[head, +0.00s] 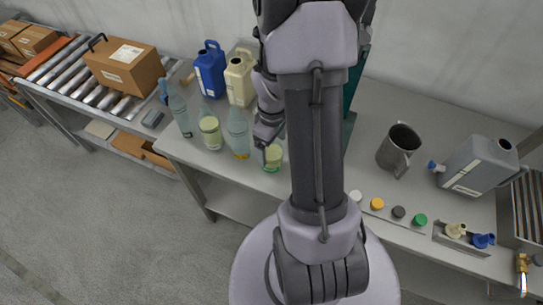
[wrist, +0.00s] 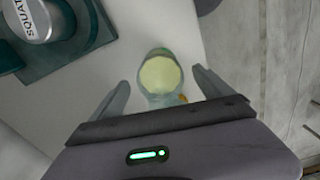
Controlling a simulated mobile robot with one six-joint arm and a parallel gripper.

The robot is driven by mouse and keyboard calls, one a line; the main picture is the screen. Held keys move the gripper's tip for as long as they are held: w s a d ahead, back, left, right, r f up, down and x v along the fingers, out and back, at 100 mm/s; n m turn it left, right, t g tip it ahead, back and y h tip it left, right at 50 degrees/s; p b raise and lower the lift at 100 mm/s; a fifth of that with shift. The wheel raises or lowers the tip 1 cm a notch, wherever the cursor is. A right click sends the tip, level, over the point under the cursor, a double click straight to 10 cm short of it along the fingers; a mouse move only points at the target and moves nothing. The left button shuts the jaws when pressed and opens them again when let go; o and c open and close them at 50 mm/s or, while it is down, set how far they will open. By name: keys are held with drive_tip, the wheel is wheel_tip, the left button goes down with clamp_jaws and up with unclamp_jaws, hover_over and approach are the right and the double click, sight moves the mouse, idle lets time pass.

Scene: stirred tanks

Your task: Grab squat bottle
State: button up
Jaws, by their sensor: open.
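In the wrist view, the bottle (wrist: 160,75) shows a round pale yellow-green face and lies between the two spread fingers of my gripper (wrist: 158,80). The fingers are open, with a gap to the bottle on each side. My arm hides part of the bench behind it. A grey round part lettered "SQUAT" (wrist: 42,18) sits on a teal stand (wrist: 85,45) at upper left.
Several clear bottles stand close on the left, including one with an orange base (head: 239,133) and one with green contents (head: 210,130). Blue (head: 210,72) and cream (head: 239,80) jugs stand behind. A steel mug (head: 398,148) and coloured caps (head: 377,204) are on the right.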

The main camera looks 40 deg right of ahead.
clamp_jaws()
drive_tip(key=shift+r, duration=0.1)
idle(0.3)
